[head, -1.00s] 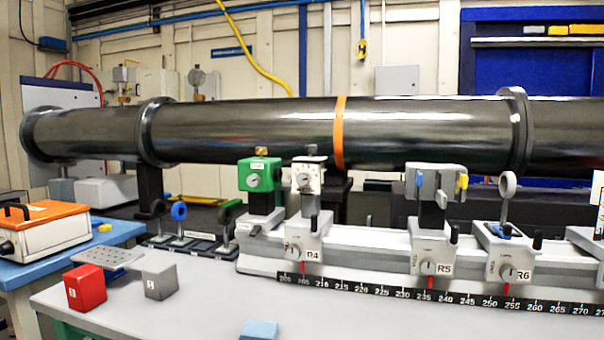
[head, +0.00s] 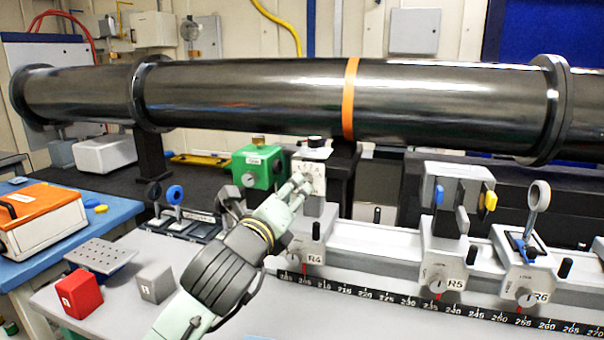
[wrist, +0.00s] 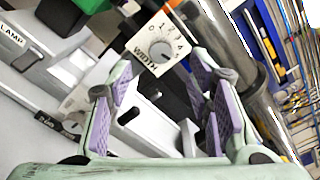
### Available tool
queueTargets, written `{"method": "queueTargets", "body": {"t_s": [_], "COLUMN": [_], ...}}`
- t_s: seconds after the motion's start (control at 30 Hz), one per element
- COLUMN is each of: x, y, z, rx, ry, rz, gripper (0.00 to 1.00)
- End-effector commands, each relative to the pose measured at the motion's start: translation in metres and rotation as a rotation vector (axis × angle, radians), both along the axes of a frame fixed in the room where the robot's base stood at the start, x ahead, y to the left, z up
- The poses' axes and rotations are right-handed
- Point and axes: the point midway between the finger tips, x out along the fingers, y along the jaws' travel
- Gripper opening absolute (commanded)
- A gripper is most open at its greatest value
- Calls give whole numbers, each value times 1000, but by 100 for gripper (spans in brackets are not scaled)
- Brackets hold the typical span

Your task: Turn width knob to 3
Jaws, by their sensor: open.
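The width knob (wrist: 162,52) is a round grey dial on a white box (wrist: 150,30) marked WIDTH, with a number scale from 0 upward around it. It shows tilted in the wrist view; I cannot tell which number its pointer marks. In the head view the white box (head: 312,172) stands on the R4 carriage, and my gripper covers most of its front and the knob. My gripper (head: 300,184) is open in front of the box. In the wrist view its purple-padded fingers (wrist: 160,66) are apart, with the knob just beyond the gap between the tips.
A green box (head: 258,167) with a knob stands close left of the white box. The R4 carriage (head: 310,244) sits on the scaled rail (head: 380,240), with R5 (head: 440,265) and R6 (head: 520,270) to the right. A large dark pipe (head: 250,95) runs behind.

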Motion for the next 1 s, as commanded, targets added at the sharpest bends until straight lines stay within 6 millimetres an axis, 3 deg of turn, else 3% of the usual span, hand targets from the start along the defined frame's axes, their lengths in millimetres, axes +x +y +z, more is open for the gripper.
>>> {"method": "queueTargets", "body": {"t_s": [0.2, 0.4, 0.83, 1.0], "x": [42, 67, 76, 76], "y": [-14, -23, -25, -25], "z": [4, 3, 1, 1], "rx": [-4, -3, -3, -3], "ry": [2, 0, -3, -3], "rz": [-2, -1, -1, -1], "gripper": [46, 46, 46, 34]}}
